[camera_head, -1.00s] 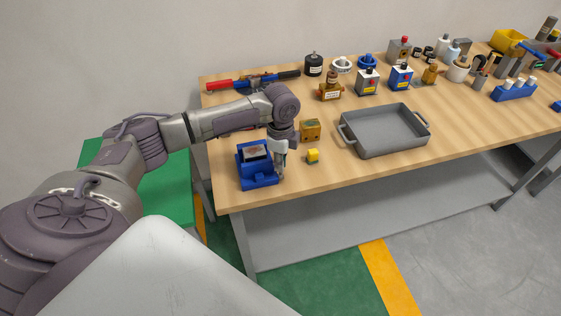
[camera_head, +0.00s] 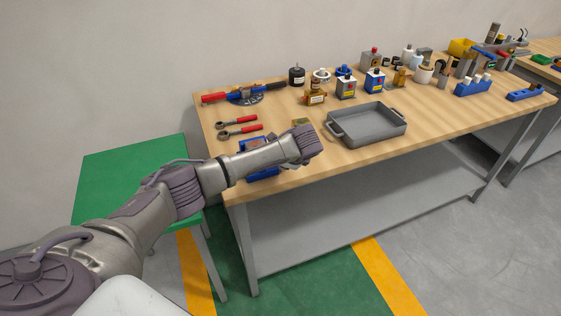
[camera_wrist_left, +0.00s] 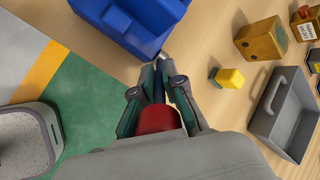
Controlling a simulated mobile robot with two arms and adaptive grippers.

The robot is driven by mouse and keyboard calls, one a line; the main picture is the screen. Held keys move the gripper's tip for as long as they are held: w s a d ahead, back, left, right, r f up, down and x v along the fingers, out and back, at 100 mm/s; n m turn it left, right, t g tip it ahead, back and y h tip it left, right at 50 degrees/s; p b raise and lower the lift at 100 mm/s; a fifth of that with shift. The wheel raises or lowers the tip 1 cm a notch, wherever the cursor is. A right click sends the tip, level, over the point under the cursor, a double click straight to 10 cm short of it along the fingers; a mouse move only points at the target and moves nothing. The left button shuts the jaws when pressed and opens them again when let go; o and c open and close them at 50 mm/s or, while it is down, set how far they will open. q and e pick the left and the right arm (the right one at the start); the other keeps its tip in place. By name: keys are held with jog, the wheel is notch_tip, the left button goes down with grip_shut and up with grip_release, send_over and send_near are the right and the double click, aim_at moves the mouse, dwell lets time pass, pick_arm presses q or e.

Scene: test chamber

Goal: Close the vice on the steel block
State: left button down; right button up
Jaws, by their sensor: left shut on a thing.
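The blue vice (camera_head: 263,174) stands at the front left of the wooden bench, mostly behind my left forearm in the head view. In the left wrist view part of the blue vice (camera_wrist_left: 135,22) shows just beyond my fingertips. My left gripper (camera_wrist_left: 163,64) is shut on a red-ended part (camera_wrist_left: 157,119), with a dark strip between the fingers pointing toward the vice. I cannot tell whether this part is joined to the vice. The steel block and the vice jaws are hidden. My left gripper is hidden in the head view, and my right gripper is not in view.
A grey tray (camera_head: 366,125) is to the right. Two red-handled tools (camera_head: 239,127) lie behind the vice. A green table (camera_head: 125,172) stands left of the bench.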

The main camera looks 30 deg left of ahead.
pick_arm(q)
jog(key=shift+s+d+f+y, duration=0.15)
jog(key=shift+y, duration=0.25)
jog(key=shift+t, duration=0.3)
jog(key=shift+f, duration=0.1)
jog(key=c, duration=1.2)
grip_release()
jog(key=shift+c, duration=0.2)
jog(key=shift+d, duration=0.1)
jog(key=v, duration=1.2)
jog(key=shift+f, duration=0.15)
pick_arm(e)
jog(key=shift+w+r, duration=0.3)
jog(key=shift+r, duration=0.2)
pick_arm(q)
jog(key=shift+s+d, duration=0.1)
jog(key=shift+s, duration=0.05)
